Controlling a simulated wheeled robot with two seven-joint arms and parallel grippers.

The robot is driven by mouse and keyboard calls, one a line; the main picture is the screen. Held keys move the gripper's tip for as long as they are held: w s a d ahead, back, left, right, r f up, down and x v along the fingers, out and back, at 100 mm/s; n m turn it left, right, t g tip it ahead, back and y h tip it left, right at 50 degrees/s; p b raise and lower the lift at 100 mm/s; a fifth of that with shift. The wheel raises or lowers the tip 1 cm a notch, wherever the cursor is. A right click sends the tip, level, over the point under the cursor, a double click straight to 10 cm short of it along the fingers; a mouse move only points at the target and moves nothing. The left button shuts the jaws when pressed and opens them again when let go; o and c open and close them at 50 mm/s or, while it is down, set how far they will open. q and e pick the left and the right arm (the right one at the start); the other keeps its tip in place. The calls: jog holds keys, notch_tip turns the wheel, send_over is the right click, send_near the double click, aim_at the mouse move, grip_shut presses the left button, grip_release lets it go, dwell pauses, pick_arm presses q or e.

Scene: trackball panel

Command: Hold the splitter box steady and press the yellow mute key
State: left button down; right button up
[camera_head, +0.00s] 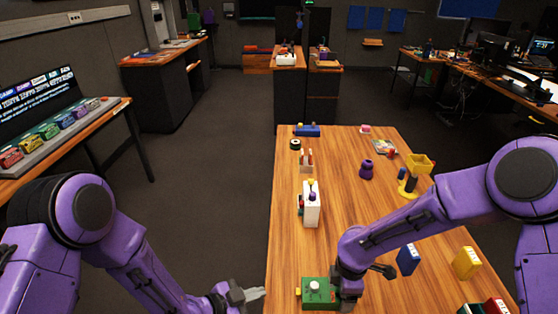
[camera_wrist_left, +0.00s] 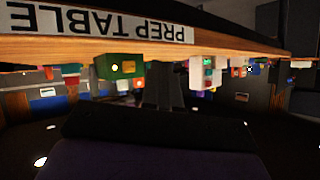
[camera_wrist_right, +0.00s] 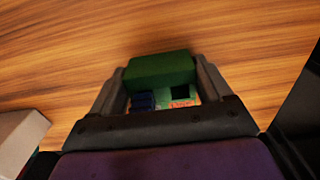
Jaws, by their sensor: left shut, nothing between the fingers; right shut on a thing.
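The splitter box appears to be the green box (camera_head: 316,287) at the table's near left corner, with a white knob on top. A yellow key (camera_head: 298,291) sticks out of its left side; in the left wrist view it shows as a yellow spot (camera_wrist_left: 115,68) on the green box (camera_wrist_left: 128,62). My right gripper (camera_head: 345,287) is shut on the box from the right; the green body (camera_wrist_right: 163,69) shows between its fingers in the right wrist view. My left gripper (camera_head: 250,294) is shut and empty, left of the table edge, apart from the key and pointing towards it.
Open floor lies to the left.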

pick_arm(q)
jog(key=s+a+r, duration=0.3)
jog(key=a+r, duration=0.2)
jog(key=shift+s+r, duration=0.2)
jog(key=shift+r, duration=0.15)
dwell(0.3)
pick_arm(e)
jog(key=o, duration=1.1)
jog(key=shift+c, duration=0.2)
notch_tip(320, 180, up, 12)
jog(key=shift+r, duration=0.1)
pick_arm(q)
notch_tip(320, 180, up, 7)
jog(key=p, duration=0.6)
jog(key=shift+p, duration=0.4)
pick_arm(e)
jog(key=shift+r, duration=2.95)
pick_arm(q)
jog(key=shift+f, duration=0.1)
